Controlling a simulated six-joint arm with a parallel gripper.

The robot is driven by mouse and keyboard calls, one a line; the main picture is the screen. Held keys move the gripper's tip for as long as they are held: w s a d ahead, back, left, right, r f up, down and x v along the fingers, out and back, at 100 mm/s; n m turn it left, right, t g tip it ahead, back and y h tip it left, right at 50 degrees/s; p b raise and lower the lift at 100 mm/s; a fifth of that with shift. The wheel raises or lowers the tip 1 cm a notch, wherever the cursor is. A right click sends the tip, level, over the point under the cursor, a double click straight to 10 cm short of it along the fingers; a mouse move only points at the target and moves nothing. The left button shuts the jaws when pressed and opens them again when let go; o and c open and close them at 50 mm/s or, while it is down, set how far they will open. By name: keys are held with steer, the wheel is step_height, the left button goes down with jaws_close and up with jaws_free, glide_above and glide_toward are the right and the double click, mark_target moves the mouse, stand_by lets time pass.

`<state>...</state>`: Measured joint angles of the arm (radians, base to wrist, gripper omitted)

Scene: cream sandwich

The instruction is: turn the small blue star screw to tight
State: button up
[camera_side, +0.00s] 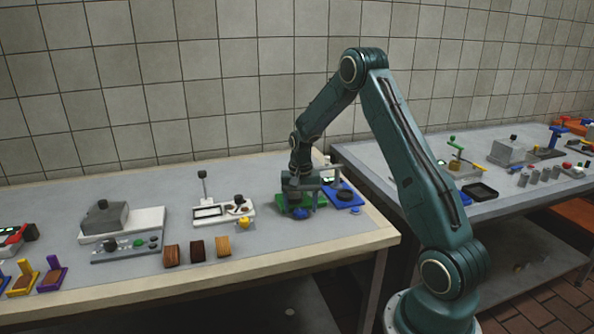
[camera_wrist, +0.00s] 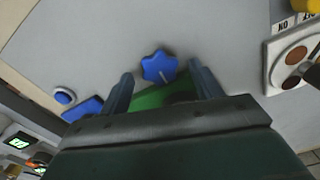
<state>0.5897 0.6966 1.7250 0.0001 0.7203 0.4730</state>
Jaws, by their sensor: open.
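The small blue star screw (camera_wrist: 159,67) lies ahead of my gripper in the wrist view, with a pale line mark on its top. In the side view the blue star screw (camera_side: 301,213) shows low at the front of a green base (camera_side: 321,201). My gripper (camera_wrist: 160,82) is open, its two fingers apart with the screw between and slightly beyond their tips. I cannot tell whether the fingers touch it. In the side view my gripper (camera_side: 300,195) points down over the green base and hides part of it.
A blue base with a dark round knob (camera_side: 344,196) stands just right of my gripper. A small blue button (camera_side: 356,211) sits beside it. A white device with a lever (camera_side: 210,212) and a yellow star knob (camera_side: 244,223) stand to the left.

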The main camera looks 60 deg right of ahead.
mark_target(299, 212)
step_height(299, 212, up, 14)
steer(key=shift+f, duration=0.2)
stand_by(0.4)
steer(key=s+a+r+n+t, duration=0.1)
steer(key=s+a+r+n, duration=0.25)
steer(key=a+r, duration=0.35)
steer(key=s+a+r+n+t, duration=0.2)
steer(key=s+a+r, duration=0.2)
steer(key=a, duration=0.6)
steer(key=s+a+n+t, duration=0.2)
steer(key=s+a+n, duration=0.4)
steer(key=s+a, duration=0.4)
steer(key=s, duration=0.5)
steer(key=shift+f+n+t, duration=0.3)
steer(key=shift+f+n, duration=0.05)
steer(key=shift+f, duration=0.05)
